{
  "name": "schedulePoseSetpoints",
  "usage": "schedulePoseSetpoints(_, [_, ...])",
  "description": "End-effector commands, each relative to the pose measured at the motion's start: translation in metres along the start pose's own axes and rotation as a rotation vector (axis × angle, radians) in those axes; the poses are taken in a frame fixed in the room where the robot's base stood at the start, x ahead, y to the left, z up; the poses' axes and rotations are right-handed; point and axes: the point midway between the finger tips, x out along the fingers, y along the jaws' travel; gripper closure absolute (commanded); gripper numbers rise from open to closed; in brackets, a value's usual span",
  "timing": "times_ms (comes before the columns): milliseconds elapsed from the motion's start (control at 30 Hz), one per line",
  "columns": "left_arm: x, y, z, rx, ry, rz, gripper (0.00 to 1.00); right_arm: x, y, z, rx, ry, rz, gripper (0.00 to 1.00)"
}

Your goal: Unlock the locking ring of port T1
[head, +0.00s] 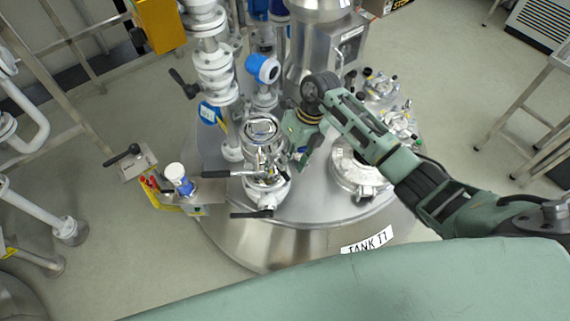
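A steel port assembly (262,130) with a round glass-like lid stands on the tank top (310,205). Clamps and a black-handled lever (222,174) are around its neck, and a second black handle (252,213) is lower down. No T1 marking is readable, so I cannot tell for sure which port is T1. My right gripper (301,152) reaches in from the right and points down just right of this port's upper part. Its fingertips are close to the clamp area; I cannot tell whether they touch it or how far they are apart. My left gripper is out of view.
A round hatch (356,172) lies under my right arm, with more fittings (380,88) behind it. White flanged pipes (212,70) and a blue-and-white instrument (263,69) rise behind the port. A valve box (138,160) stands at left. A tank label (367,241) is at the front.

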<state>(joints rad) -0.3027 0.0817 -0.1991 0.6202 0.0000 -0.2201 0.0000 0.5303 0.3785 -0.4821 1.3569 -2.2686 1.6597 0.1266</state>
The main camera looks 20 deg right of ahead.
Motion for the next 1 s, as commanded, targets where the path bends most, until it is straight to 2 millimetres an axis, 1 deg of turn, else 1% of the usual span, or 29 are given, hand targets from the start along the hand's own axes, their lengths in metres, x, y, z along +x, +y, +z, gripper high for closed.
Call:
schedulePoseSetpoints(33, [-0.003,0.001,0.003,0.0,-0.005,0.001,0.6,0.008,0.002,-0.001,0.001,0.003,0.004,0.72])
schedulePoseSetpoints(100, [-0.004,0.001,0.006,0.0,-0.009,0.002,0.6,0.018,0.001,-0.001,0.002,0.002,0.004,0.72])
schedulePoseSetpoints(233, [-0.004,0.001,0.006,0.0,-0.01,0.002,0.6,0.032,0.001,0.0,0.0,0.0,0.003,0.72])
schedulePoseSetpoints(367, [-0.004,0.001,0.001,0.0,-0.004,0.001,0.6,0.038,0.001,0.0,0.0,0.0,0.002,0.72])
schedulePoseSetpoints(600, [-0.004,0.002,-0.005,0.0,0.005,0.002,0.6,0.039,0.0,0.0,0.0,0.0,0.002,0.73])
schedulePoseSetpoints(900, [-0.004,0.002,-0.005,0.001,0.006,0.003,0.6,0.038,0.001,0.0,-0.001,-0.001,0.003,0.99])
schedulePoseSetpoints(1000, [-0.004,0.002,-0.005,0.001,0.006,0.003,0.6,0.038,0.001,0.0,-0.001,-0.001,0.003,1.0])
